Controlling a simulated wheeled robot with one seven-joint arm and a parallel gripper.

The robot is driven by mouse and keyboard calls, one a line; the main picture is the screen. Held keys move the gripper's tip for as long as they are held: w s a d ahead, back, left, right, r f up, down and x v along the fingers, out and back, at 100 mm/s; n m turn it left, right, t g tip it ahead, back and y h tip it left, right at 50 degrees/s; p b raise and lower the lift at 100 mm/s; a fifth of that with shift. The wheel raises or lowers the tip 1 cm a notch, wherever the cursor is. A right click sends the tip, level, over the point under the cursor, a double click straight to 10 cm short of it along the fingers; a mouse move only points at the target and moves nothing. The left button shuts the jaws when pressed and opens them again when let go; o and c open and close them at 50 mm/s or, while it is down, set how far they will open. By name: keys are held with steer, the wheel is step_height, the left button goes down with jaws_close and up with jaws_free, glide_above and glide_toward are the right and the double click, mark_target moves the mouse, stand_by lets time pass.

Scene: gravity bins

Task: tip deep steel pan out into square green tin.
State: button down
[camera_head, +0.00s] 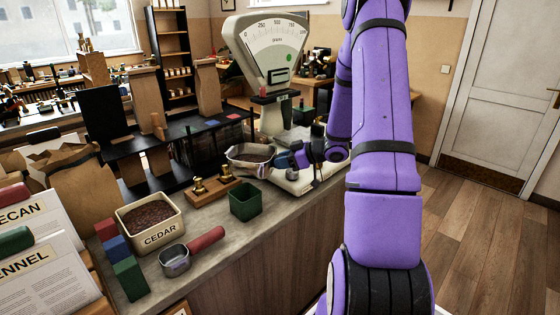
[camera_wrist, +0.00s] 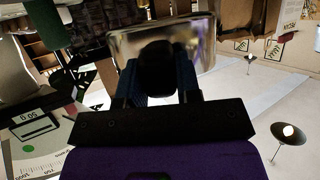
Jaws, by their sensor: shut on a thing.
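The deep steel pan (camera_head: 236,164) has brown granular contents. My gripper (camera_head: 285,159) is shut on the pan's right side, at what looks like its handle. The pan looks roughly level, behind and slightly above the square green tin (camera_head: 246,202) in the picture. The tin stands on the counter; its inside looks dark, and I cannot tell whether anything is in it. In the wrist view, my gripper (camera_wrist: 160,75) is closed around a dark handle, with the pan's shiny steel wall (camera_wrist: 203,42) beyond it. The pan's contents are hidden there.
A CEDAR tin (camera_head: 172,233) of brown granules and a red-handled scoop (camera_head: 175,263) lie left of the green tin. Small brass weights on a wooden block (camera_head: 212,192) stand close behind it. A dial scale (camera_head: 268,60) rises behind the pan. Coloured blocks (camera_head: 127,280) line the left.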

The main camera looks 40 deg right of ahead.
steer(key=shift+f, duration=1.35)
steer(key=r+n+t+h, duration=0.1)
steer(key=r+n, duration=0.1)
steer(key=shift+n+h, duration=0.4)
steer(key=n, duration=0.1)
steer(key=n+t+h, duration=0.1)
steer(key=r+n, duration=0.1)
steer(key=shift+s+a+t, duration=0.25)
steer(key=shift+a+t, duration=0.05)
steer(key=shift+a, duration=0.05)
steer(key=shift+s+a+r+n+t+h, duration=0.15)
steer(key=shift+a+n+t+h, duration=0.2)
steer(key=shift+n, duration=0.45)
steer(key=shift+s+a+n+t+h, duration=0.2)
steer(key=shift+n+t+h, duration=0.05)
steer(key=shift+n, duration=0.35)
